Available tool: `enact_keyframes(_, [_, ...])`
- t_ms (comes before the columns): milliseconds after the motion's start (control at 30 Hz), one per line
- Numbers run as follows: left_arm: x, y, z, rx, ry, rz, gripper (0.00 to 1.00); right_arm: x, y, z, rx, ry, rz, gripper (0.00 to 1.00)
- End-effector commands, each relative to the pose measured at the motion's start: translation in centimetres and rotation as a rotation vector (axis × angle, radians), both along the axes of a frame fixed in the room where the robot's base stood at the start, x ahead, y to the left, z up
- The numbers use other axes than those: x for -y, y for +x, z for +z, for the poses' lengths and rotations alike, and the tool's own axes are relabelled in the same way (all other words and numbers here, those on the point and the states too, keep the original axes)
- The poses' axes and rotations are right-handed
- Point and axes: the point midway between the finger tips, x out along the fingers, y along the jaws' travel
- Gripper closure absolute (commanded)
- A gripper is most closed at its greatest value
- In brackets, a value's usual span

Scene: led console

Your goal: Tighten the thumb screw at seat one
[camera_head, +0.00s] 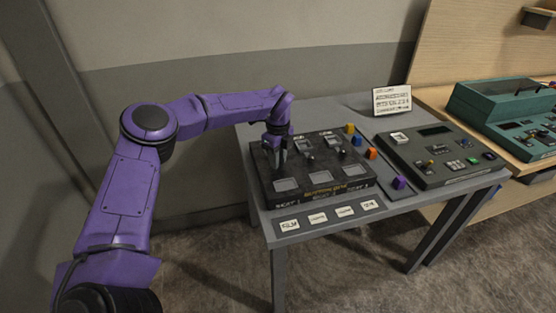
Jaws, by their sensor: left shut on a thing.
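The black console (263,180) lies on the grey table, with a row of pale square windows along its front and small dark knobs behind them. Its front edge carries lettering that seems to mark the seats, too small to read surely. My left gripper (276,155) points down at the console's left part, behind the leftmost window (286,185). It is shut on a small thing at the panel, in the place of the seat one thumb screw. The fingers hide that thing, so its height and turn cannot be told. My right gripper is not in view.
Yellow, blue, orange and purple (398,183) small blocks stand right of the console. A dark green-grey control box (432,178) and a white sign (392,100) share the grey table (247,133). White label cards lie in front. A teal console (490,103) stands farther right.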

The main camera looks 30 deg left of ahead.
Motion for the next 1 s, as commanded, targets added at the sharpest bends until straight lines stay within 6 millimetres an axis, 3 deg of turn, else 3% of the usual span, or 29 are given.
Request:
enact_keyframes(400, [0.1, -0.2, -0.5, -0.008, -0.001, -0.385, 1.0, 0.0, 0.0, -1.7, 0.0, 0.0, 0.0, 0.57])
enact_keyframes(1000, [0.1, -0.2, -0.3, -0.009, -0.003, -0.954, 1.0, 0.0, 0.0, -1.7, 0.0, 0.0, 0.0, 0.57])
